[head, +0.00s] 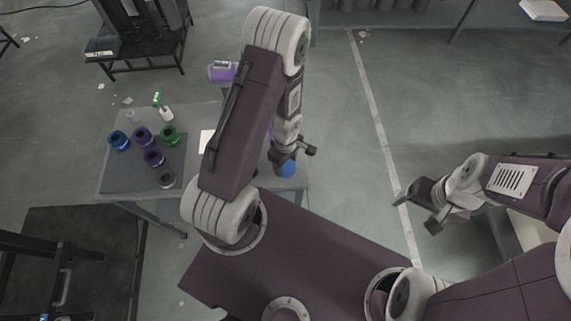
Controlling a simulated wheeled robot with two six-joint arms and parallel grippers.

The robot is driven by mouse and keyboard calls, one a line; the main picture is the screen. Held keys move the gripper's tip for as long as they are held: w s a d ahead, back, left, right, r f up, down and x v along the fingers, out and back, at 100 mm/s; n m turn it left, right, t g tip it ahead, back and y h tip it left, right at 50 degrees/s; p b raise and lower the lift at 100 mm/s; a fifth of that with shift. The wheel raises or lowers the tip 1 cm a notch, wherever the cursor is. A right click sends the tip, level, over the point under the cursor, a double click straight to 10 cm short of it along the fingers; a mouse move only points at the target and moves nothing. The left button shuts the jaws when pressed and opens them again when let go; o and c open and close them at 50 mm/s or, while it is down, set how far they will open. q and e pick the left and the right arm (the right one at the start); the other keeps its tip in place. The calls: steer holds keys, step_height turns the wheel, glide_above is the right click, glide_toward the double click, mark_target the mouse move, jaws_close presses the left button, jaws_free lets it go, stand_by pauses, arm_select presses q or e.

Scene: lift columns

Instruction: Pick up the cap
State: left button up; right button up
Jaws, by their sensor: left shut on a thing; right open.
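My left gripper (291,156) is over the right end of the grey table (112,177), with its jaws closed on a round blue thing (287,169), which looks like the cap. The gripper hides the upper part of the blue thing, and I cannot tell whether it touches the table. My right gripper (420,207) is open and empty over the floor, well to the right of the table.
A white sheet (206,141) lies beside my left arm. A purple cylinder (222,72) shows behind it.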

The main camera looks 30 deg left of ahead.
mark_target(288, 170)
arm_select(q)
step_height(288, 170, up, 5)
steer(key=p, duration=0.5)
steer(key=shift+r, duration=0.1)
steer(key=shift+s+d+f+b, duration=0.2)
steer(key=shift+s+d+b, duration=0.5)
steer(key=shift+b, duration=0.5)
steer(key=s+d+r+p, duration=0.6)
steer(key=s+d+p, duration=0.1)
steer(key=p, duration=0.1)
steer(key=shift+w, duration=0.15)
steer(key=shift+m, duration=0.3)
